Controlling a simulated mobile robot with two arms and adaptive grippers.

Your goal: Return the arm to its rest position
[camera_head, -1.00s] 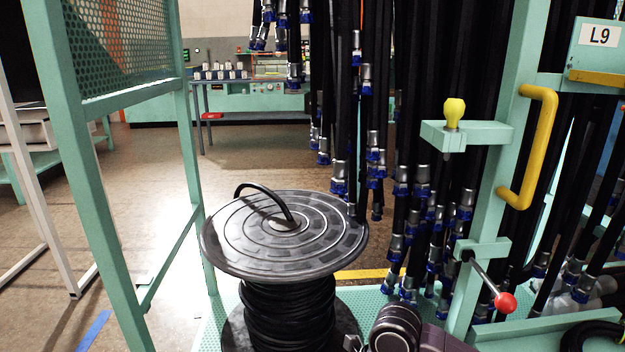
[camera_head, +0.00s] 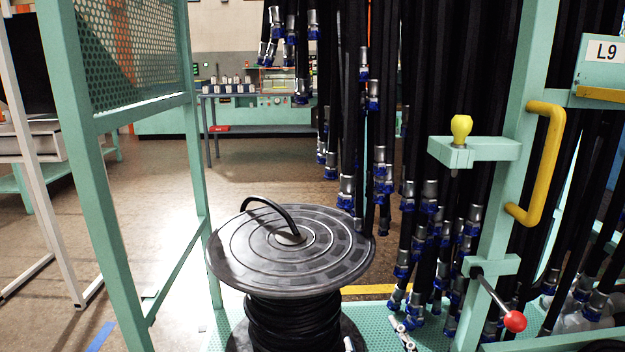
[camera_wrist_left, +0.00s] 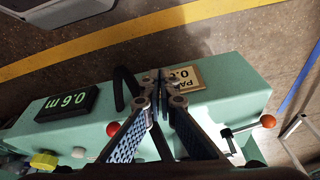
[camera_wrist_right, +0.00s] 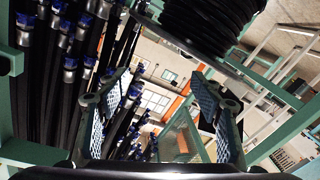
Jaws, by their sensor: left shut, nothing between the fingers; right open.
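My right gripper (camera_head: 376,341) shows only as fingertips at the bottom edge of the head view, in front of the reel and the rack base. In the right wrist view its two fingers (camera_wrist_right: 158,92) stand wide apart with nothing between them. My left gripper is out of the head view. In the left wrist view its fingers (camera_wrist_left: 159,82) are shut together and empty, over a green beam (camera_wrist_left: 225,92) that carries a display reading 0.6 m (camera_wrist_left: 68,104) and a small label plate (camera_wrist_left: 180,78).
A black hose reel (camera_head: 290,250) stands at bottom centre. Black hoses with blue-collared ends (camera_head: 430,190) hang to its right. A green post with a yellow handle (camera_head: 545,165) and a red-knobbed lever (camera_head: 514,320) stand at right. A mesh-panelled green frame (camera_head: 85,150) is at left. Open floor (camera_head: 165,190) lies beyond.

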